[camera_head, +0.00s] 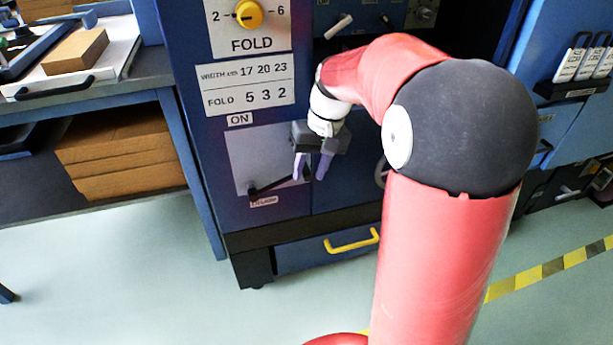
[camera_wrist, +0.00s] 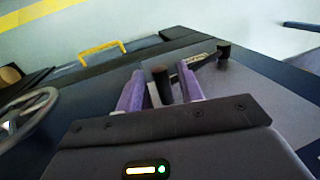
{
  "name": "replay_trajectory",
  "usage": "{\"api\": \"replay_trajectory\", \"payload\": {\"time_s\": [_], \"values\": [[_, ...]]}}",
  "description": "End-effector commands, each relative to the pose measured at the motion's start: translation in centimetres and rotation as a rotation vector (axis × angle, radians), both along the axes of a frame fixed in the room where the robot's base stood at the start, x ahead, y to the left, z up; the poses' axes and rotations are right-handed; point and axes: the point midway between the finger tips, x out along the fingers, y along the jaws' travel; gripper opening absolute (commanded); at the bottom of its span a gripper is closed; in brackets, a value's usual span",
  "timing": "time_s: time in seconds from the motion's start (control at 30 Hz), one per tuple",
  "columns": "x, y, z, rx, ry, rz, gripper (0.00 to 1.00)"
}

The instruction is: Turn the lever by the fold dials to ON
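The lever (camera_head: 272,185) is a black bar on a light grey plate (camera_head: 250,150) on the blue machine front, under the fold dial (camera_head: 249,14). It lies near the plate's lower edge, pointing right and slightly up, by a small lower label too blurred to read. The ON label (camera_head: 239,119) is at the plate's top. My gripper (camera_head: 312,172) has its purple fingers at the lever's free end. In the wrist view, my gripper (camera_wrist: 160,85) is open, with the lever's black knob (camera_wrist: 161,84) between the fingers; I cannot tell whether they touch it.
A width and fold card (camera_head: 246,84) is above the plate. A yellow drawer handle (camera_head: 351,240) is below right, and a handwheel (camera_wrist: 28,115) shows in the wrist view. A bench with brown stacks (camera_head: 121,160) stands left. The floor in front is clear.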

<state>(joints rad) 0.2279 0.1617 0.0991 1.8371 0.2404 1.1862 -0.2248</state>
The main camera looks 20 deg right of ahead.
Motion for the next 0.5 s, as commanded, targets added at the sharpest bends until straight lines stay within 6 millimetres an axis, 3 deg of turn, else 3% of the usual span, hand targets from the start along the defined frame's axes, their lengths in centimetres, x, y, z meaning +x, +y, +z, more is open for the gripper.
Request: {"api": "replay_trajectory", "payload": {"time_s": [0.2,0.5], "values": [[0.0,0.5,-2.0,0.0,0.001,0.0,0.37],[0.0,0.6,-2.2,-0.001,-0.001,0.0,0.36]]}}
